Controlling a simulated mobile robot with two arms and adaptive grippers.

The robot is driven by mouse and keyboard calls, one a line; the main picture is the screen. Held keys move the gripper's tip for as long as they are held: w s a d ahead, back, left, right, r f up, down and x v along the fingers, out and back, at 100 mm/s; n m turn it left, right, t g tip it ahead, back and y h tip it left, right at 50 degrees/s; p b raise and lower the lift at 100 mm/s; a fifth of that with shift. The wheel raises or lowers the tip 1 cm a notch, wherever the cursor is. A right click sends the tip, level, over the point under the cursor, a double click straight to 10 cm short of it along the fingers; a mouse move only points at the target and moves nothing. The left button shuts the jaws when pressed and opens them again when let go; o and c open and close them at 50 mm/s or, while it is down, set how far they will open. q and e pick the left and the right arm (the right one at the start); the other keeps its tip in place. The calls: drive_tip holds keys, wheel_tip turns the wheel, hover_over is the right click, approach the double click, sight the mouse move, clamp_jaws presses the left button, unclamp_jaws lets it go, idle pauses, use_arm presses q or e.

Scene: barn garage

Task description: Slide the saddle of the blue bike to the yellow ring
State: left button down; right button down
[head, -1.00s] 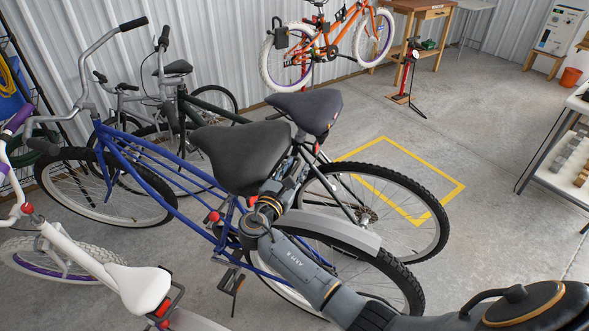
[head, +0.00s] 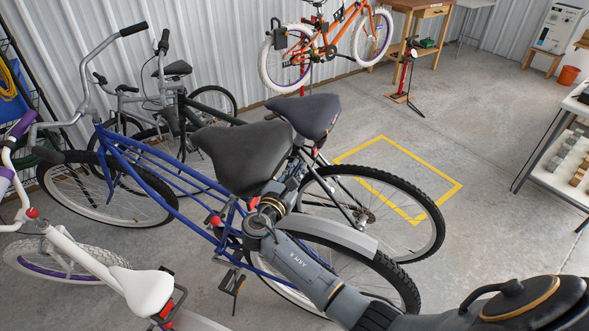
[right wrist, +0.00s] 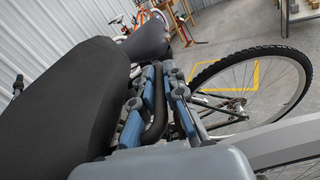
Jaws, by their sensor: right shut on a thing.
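The blue bike (head: 135,165) stands at the left centre of the head view, with a wide black saddle (head: 240,155). The saddle also fills the left of the right wrist view (right wrist: 65,100). My right gripper (head: 277,195) is at the saddle's rear underside. In the right wrist view its blue-grey fingers (right wrist: 153,105) are shut around a dark curved bar beside the saddle, seemingly part of its mount. The seat post is mostly hidden by my gripper and arm. I cannot make out a yellow ring on it. My left gripper is not in view.
A bike with a dark grey saddle (head: 306,113) stands close behind. A white bike's saddle (head: 148,291) is at the lower left. A yellow square outline (head: 440,203) marks the floor. A shelf table (head: 560,165) stands at right; open floor lies between.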

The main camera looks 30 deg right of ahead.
drive_tip(key=shift+d+r+h, duration=0.1)
drive_tip(key=shift+r+h, duration=0.2)
drive_tip(key=shift+r, duration=0.15)
drive_tip(key=c, duration=1.4)
unclamp_jaws()
drive_tip(key=shift+s+f, duration=0.1)
drive_tip(key=shift+f, duration=0.1)
drive_tip(key=shift+s+a+f, duration=0.1)
drive_tip(key=shift+s+a, duration=0.1)
drive_tip(key=shift+a, duration=0.25)
drive_tip(key=v, duration=1.1)
drive_tip(key=shift+s+r, duration=0.15)
drive_tip(key=shift+r, duration=0.1)
drive_tip(key=shift+d, duration=0.1)
